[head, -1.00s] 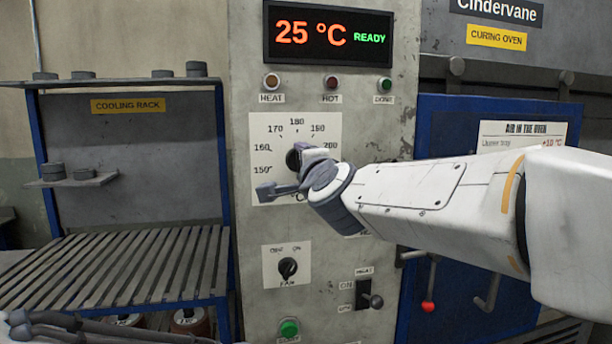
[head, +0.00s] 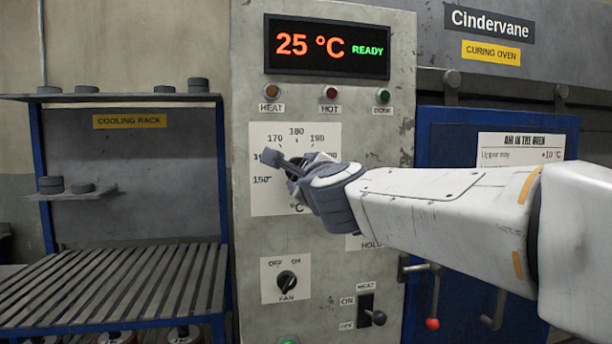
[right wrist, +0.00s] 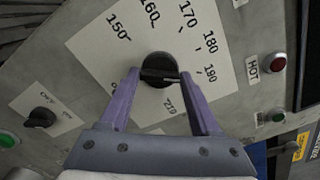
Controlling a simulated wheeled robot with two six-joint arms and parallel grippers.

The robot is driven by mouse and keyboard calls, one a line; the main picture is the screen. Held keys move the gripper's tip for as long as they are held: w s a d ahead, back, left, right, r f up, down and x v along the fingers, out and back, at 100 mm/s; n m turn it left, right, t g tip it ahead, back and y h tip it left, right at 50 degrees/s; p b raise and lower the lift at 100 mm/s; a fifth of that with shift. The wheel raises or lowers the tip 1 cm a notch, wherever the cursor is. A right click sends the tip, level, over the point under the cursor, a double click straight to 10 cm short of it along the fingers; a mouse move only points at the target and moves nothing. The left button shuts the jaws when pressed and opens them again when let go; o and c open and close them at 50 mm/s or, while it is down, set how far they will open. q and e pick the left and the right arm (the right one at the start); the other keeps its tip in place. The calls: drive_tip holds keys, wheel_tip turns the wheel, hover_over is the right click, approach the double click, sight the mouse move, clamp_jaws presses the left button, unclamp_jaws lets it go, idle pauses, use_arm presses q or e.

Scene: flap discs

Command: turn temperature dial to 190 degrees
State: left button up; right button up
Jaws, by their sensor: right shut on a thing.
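The black temperature dial (right wrist: 158,70) sits at the centre of a white scale plate (head: 262,200) on the oven's control panel. In the right wrist view the scale numbers from 150 to 190 show around it. The knob's ridge lies almost level there, its right end toward the 190 mark; I cannot tell which end is the pointer. My right gripper (right wrist: 160,76) is shut on the dial, one purple finger on each side. In the head view the right gripper (head: 288,165) covers most of the dial. My left gripper is out of view.
The display (head: 327,46) reads 25 °C READY. Below the dial are a fan knob (head: 288,281) and a heat lever (head: 372,317). A cooling rack (head: 120,285) stands left, the blue oven door (head: 440,200) right. A card (head: 520,147) on the door reads upper tray +10 °C.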

drive_tip(key=shift+f, duration=0.1)
idle(0.4)
drive_tip(key=o, duration=1.4)
drive_tip(key=shift+v, duration=5.25)
drive_tip(key=shift+w, duration=0.1)
